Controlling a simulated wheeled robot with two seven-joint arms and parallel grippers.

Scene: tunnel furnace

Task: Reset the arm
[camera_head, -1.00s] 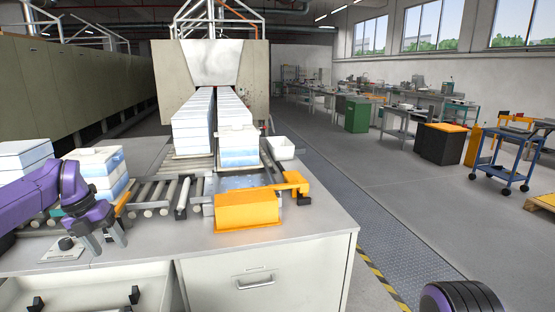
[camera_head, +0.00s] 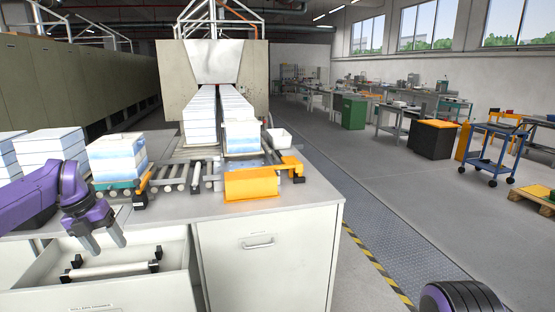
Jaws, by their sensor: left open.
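My left arm comes in from the left in the head view. Its purple and grey left gripper (camera_head: 107,243) is open and empty, with its fingers pointing down over the open drawer (camera_head: 145,262) at the front of the workbench (camera_head: 300,212). The gripper touches nothing that I can see. A purple and dark rounded part of my right arm (camera_head: 462,300) shows at the bottom right edge. My right gripper is out of the frame.
White-blue stacks (camera_head: 118,158) stand on the bench's left, by the roller conveyor (camera_head: 195,176). Two rows of white blocks (camera_head: 200,118) run into the furnace mouth. An orange box-like part (camera_head: 250,184) sits at the bench front.

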